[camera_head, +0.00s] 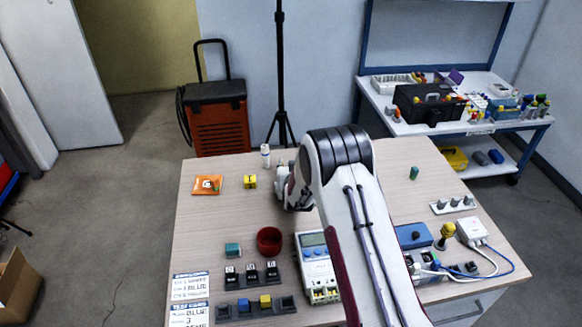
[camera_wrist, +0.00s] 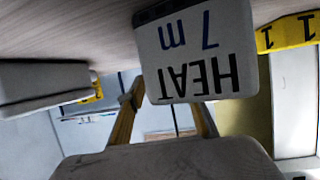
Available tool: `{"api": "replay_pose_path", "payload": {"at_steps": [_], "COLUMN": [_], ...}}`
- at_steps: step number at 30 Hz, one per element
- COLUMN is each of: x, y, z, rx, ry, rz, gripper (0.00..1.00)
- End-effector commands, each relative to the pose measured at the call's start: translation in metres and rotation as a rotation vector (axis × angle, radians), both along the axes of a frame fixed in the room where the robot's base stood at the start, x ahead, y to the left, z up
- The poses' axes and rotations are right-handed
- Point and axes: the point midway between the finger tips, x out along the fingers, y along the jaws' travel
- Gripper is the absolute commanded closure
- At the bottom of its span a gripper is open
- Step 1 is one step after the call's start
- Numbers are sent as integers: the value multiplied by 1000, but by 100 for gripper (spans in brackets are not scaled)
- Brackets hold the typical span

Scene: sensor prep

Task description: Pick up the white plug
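My gripper (camera_head: 293,190) is low over the back middle of the table, partly hidden behind my own arm. In the wrist view a white block marked "HEAT 7 m" (camera_wrist: 205,52) hangs upside down in the picture, close to the camera, with a dark edge along the tabletop. I cannot tell whether this block is the white plug, or whether my gripper touches it. A small white cylinder (camera_head: 265,155) stands upright at the back edge of the table, left of my gripper. The gripper's opening is hidden in the head view and unclear in the wrist view.
A small green item (camera_head: 414,173) stands right. The back right is mostly clear.

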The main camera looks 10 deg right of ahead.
Motion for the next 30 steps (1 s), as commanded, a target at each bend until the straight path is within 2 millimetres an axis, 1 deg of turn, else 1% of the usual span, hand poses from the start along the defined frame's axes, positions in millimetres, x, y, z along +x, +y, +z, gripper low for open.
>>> {"api": "replay_pose_path", "payload": {"at_steps": [5,20,21,24,30], "x": [5,5,5,5,5], "y": [-1,-1,-1,-1,-1], "z": [-2,-2,-2,-2,-2], "rx": [0,0,0,0,0], "ry": [1,1,1,1,1], "rz": [0,0,0,0,0], "gripper": [65,65,76,100,100]}}
